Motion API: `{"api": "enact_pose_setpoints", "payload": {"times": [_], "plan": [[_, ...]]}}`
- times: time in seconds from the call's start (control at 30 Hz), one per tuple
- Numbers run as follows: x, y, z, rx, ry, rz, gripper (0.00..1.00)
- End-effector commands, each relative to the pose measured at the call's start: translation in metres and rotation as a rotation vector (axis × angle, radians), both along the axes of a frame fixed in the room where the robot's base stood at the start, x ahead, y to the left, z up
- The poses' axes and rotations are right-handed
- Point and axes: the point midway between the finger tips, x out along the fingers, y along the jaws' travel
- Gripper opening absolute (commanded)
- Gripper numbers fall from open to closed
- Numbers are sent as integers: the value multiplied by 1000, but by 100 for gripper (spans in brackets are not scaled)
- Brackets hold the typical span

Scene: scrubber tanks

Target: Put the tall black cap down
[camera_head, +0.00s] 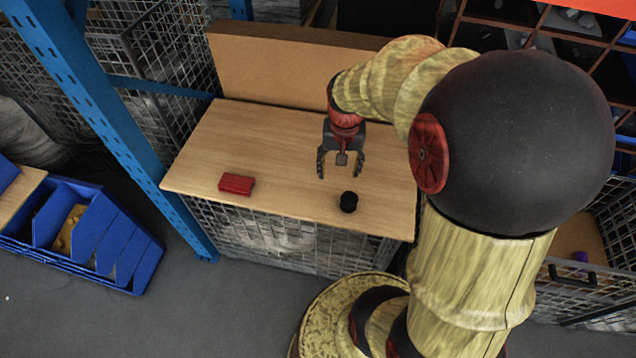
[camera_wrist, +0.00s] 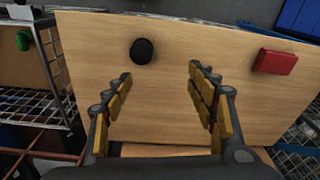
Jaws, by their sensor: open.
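The tall black cap (camera_head: 348,202) stands on the wooden tabletop (camera_head: 270,147), close to its front edge. It also shows in the wrist view (camera_wrist: 142,51), beyond the tip of the left finger and apart from it. My gripper (camera_head: 341,172) is open and empty above the table, behind the cap in the head view. In the wrist view both fingers of my gripper (camera_wrist: 160,78) are spread wide with only bare wood between them.
A red block (camera_head: 237,184) lies on the tabletop left of the cap. A brown board (camera_head: 270,75) stands along the table's back. A blue post (camera_head: 100,110) rises at the table's left, with blue bins (camera_head: 95,240) on the floor. Wood between block and cap is clear.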

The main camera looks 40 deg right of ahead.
Motion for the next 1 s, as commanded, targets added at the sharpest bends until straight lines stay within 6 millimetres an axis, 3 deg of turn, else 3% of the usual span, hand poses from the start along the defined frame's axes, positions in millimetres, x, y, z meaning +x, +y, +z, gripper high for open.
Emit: {"api": "enact_pose_setpoints", "payload": {"times": [0.03, 0.2, 0.3, 0.4, 0.6, 1.0], "plan": [[2, 25, 33, -26, -50, 83, 57], [-22, 107, 112, -93, -196, 363, 57], [-46, 143, 140, -122, -271, 502, 57], [-67, 166, 157, -141, -331, 605, 57], [-87, 183, 167, -157, -379, 692, 57], [-87, 183, 167, -156, -380, 693, 57]]}}
